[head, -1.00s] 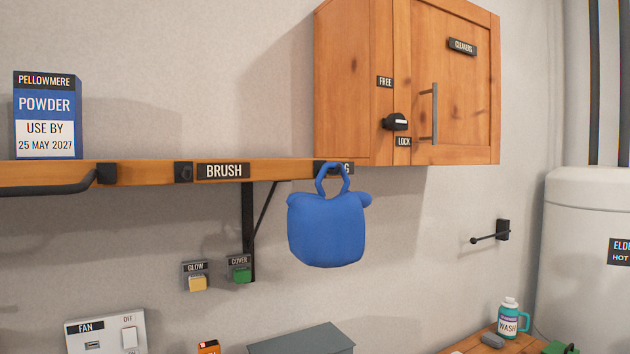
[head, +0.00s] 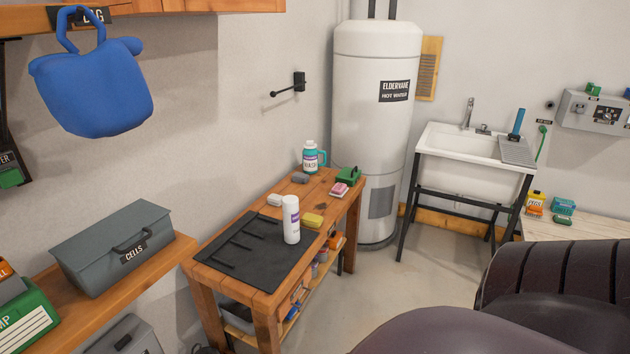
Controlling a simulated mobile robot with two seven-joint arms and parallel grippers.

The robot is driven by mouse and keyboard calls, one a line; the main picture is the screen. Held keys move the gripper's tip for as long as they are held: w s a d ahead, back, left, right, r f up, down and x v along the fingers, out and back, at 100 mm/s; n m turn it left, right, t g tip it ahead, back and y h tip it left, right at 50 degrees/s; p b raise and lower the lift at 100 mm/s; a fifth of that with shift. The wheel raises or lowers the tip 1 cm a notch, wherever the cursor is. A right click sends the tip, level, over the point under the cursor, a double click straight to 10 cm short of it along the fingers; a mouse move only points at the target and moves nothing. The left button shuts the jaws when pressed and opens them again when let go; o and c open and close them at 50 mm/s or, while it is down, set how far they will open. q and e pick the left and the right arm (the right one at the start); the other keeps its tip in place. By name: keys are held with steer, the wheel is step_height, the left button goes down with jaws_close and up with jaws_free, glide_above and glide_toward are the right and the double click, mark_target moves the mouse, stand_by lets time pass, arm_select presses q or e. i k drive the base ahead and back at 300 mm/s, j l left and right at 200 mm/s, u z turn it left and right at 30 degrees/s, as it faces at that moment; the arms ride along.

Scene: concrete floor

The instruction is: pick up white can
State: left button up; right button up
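A white can (head: 291,219) with a purple band stands upright on the wooden workbench (head: 206,271), at the right edge of a dark ribbed mat (head: 236,262). Its label is too small to read. Neither of my grippers shows in the head view. Dark rounded shapes at the bottom right may be parts of me.
Near the can are a yellow sponge (head: 313,220), a pink block (head: 338,189), a green brush (head: 348,175) and a teal WASH bottle (head: 311,158). A grey CELLS box (head: 113,247) is on a shelf at left. Open floor lies right of the bench, before the sink (head: 462,146).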

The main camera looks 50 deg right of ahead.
mark_target(290, 203)
steer(key=z, duration=1.35)
